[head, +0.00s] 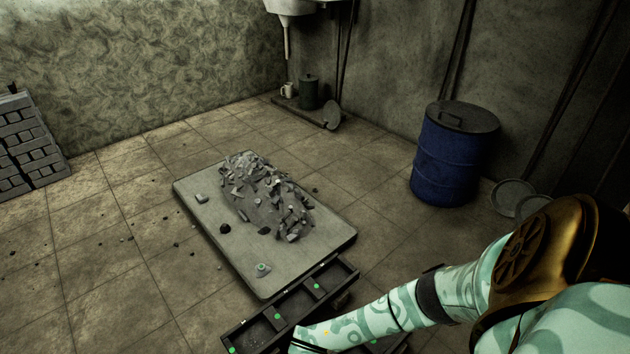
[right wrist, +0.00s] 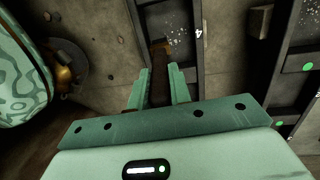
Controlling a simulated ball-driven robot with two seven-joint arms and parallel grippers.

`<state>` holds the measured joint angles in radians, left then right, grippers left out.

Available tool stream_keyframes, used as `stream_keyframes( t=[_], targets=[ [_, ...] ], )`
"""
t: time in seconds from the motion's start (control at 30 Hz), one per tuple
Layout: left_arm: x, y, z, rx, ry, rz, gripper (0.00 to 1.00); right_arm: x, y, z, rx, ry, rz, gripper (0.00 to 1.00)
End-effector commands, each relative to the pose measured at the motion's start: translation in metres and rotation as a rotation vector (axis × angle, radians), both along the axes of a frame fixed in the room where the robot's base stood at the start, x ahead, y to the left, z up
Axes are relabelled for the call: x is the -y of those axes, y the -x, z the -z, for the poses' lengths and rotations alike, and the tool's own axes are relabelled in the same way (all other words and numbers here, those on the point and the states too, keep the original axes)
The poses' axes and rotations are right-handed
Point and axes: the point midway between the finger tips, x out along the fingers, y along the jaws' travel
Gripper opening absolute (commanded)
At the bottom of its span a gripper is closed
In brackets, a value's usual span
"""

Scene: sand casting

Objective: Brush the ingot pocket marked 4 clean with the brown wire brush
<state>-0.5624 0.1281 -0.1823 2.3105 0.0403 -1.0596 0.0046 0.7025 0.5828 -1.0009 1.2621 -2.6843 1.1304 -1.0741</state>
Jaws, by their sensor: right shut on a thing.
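My right gripper (right wrist: 161,78) is shut on the brown wire brush (right wrist: 159,76), which sticks out from between the fingers. The brush's far end is at the pocket marked 4 (right wrist: 179,50), a dark pocket with white specks on its floor. Its white 4 is on the rim to the right. I cannot tell whether the bristles touch the floor. In the head view the dark ingot mould (head: 262,323) lies at the bottom, with green dots on it. My right arm reaches over it, and the brush cannot be made out there. My left gripper is not in view.
A grey slab (head: 215,221) with a heap of broken rubble (head: 268,196) lies behind the mould. A blue drum (head: 447,155) stands at right, and grey bricks (head: 30,140) are stacked at left. The tiled floor left of the slab is mostly clear, with small scattered crumbs.

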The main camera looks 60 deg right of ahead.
Motion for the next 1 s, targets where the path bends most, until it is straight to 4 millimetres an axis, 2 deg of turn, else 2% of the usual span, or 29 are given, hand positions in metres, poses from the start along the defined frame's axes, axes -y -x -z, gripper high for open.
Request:
stream_keyframes(
  t=[0.17,0.53,0.87,1.0],
  targets=[
    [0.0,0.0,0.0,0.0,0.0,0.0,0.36,0.003,0.001,0.0,0.0,0.001,0.0,0.0],
    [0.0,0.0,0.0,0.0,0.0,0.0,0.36,0.025,0.006,0.003,-0.001,0.004,0.0,0.0],
    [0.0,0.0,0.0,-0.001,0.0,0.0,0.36,0.025,0.007,0.003,-0.003,0.004,0.0,0.0],
    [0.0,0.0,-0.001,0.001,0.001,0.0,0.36,0.019,0.006,0.003,-0.003,0.003,-0.001,0.0]
  ],
)
